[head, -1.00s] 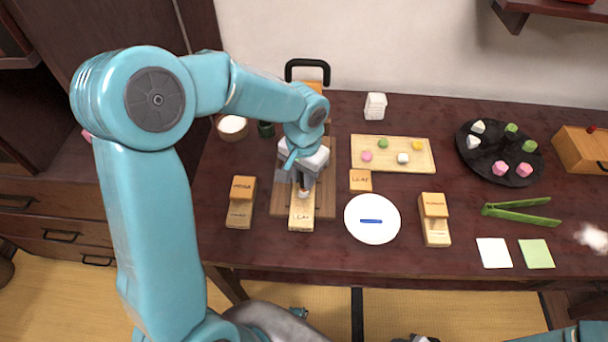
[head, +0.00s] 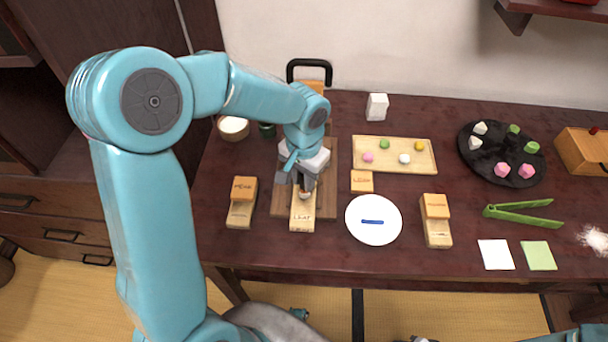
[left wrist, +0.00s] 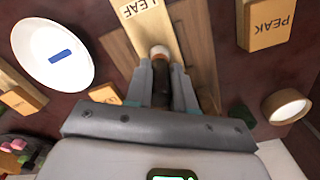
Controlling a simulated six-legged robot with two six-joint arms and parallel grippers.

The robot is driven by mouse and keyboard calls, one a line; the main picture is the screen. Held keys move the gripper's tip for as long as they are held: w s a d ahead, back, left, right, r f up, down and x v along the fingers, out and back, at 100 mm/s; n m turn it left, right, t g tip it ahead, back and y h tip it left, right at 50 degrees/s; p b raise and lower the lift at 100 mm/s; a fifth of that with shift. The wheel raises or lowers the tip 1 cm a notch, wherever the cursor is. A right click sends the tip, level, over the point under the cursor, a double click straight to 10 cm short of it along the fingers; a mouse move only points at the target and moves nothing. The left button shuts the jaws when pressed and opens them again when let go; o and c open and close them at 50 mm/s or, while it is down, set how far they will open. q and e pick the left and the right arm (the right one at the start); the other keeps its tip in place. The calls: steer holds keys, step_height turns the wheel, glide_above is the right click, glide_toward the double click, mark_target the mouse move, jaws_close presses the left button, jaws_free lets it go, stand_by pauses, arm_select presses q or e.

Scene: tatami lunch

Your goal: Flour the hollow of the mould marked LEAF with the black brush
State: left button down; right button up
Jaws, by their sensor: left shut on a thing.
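The mould marked LEAF (head: 302,218) is a pale wooden block lying on a brown board (head: 327,200). In the left wrist view its lettered end (left wrist: 140,9) shows at the top. My left gripper (head: 304,187) is over the mould's far part, shut on the black brush (left wrist: 160,85). The brush points down, and its pale tip (left wrist: 159,51) is at the mould's surface. The hollow is hidden beneath brush and gripper, so I cannot tell whether the tip touches it or how much flour is there. My right gripper is not clearly visible.
A PEAK mould (head: 240,212) lies left of the board, another mould (head: 437,232) to the right. A white plate (head: 373,238) with a blue strip is close by. A bowl of white powder (head: 232,128) stands back left. White powder (head: 595,239) lies far right.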

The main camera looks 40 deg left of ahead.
arm_select(q)
steer(key=shift+w+a, duration=0.1)
steer(key=shift+w, duration=0.05)
steer(key=shift+r, duration=0.1)
step_height(320, 180, up, 8)
steer(key=p, duration=0.6)
stand_by(0.4)
steer(key=shift+w, duration=0.1)
steer(key=w+d+f, duration=0.2)
steer(key=w+d, duration=0.1)
steer(key=d, duration=0.4)
steer(key=shift+d, duration=0.15)
